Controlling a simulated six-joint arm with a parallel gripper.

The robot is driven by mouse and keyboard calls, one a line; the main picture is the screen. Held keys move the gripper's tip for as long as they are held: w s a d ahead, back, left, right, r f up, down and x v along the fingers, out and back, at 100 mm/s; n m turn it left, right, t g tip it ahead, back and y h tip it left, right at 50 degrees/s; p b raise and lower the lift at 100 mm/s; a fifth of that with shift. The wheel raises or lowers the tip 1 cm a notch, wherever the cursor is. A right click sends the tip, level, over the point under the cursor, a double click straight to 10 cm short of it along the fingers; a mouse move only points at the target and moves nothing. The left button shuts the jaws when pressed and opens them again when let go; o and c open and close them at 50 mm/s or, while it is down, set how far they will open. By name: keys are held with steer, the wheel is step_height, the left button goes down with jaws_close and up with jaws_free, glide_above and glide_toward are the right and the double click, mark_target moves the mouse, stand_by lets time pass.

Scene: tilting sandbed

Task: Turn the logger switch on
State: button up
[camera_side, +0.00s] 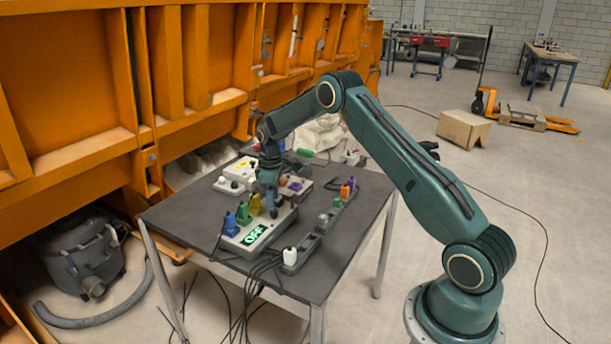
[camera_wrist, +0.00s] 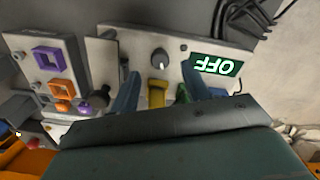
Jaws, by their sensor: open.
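The logger (camera_side: 240,248) is a pale box on the dark table, and its green display (camera_side: 257,235) reads OFF. In the wrist view the display (camera_wrist: 216,65) appears upside down, beside a round grey knob (camera_wrist: 159,57) with a pale pointer mark, which looks like the switch. Blue, green and yellow plugs (camera_side: 255,205) stand along the logger's edge; the yellow plug (camera_wrist: 157,93) shows between my fingers. My gripper (camera_side: 271,207) points down over the logger, its fingers apart on either side of the knob in the wrist view (camera_wrist: 160,73). In the side view the arm hides the knob.
A neighbouring panel with purple and orange sockets (camera_wrist: 47,58) lies close to the logger. A grey strip with coloured plugs (camera_side: 325,225) and a white-topped piece (camera_side: 290,256) stand nearby. Cables hang over the front table edge. The orange sandbed wall (camera_side: 70,80) rises behind the table (camera_side: 345,215).

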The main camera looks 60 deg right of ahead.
mark_target(274, 214)
steer(key=shift+f, duration=2)
steer(key=c, duration=1)
steer(key=shift+m, duration=0.4)
steer(key=m, duration=1.1)
